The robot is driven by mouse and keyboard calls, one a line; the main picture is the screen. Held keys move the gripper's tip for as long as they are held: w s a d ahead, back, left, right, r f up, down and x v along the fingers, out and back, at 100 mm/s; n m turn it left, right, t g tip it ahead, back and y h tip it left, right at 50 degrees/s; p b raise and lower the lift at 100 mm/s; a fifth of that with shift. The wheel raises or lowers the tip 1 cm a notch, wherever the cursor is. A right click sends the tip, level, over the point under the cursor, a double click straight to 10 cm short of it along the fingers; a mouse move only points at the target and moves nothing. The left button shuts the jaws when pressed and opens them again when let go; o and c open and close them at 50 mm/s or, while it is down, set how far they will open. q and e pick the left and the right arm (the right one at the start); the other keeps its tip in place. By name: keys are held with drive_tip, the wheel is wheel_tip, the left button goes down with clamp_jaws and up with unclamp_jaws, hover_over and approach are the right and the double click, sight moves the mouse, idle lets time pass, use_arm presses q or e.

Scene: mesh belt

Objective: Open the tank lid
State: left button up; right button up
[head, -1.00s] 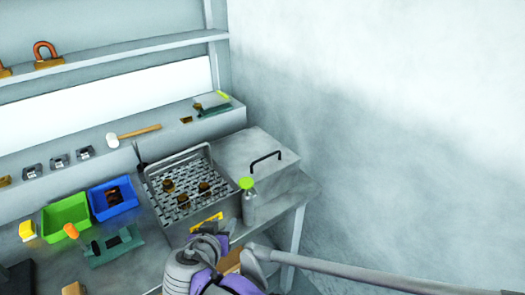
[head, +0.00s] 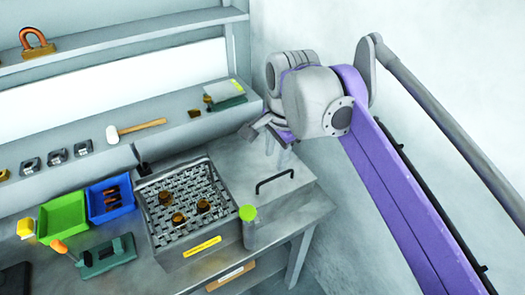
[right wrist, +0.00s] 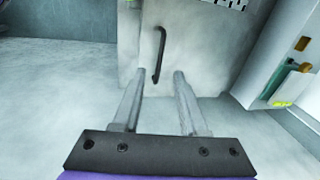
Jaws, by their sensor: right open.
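The tank (head: 290,200) is a grey metal box at the right end of the bench in the head view. Its flat grey lid (head: 245,165) lies level on top and carries a black bar handle (head: 275,181). My right gripper (head: 275,152) is open and empty above the far part of the lid, behind the handle. In the right wrist view the lid (right wrist: 200,55) and the handle (right wrist: 158,55) show past the open fingertips (right wrist: 160,75). The handle appears between the fingers in the picture, apart from them. My left gripper is not in view.
A mesh basket (head: 160,238) with several brown parts stands left of the tank. A green-capped bottle (head: 249,230) stands at its front right corner. A wall (head: 320,25) rises behind and right. A ledge (head: 180,137) holds a mallet (head: 136,129). Green (head: 64,215) and blue bins (head: 97,212) sit left.

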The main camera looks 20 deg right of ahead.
sight(270, 179)
drive_tip(key=shift+m, duration=0.3)
drive_tip(key=f, duration=0.3)
drive_tip(key=w+f, duration=0.1)
drive_tip(key=f, duration=0.4)
drive_tip(key=shift+w+f+b, duration=0.3)
drive_tip(key=shift+w+f, duration=0.1)
clamp_jaws()
idle(0.9)
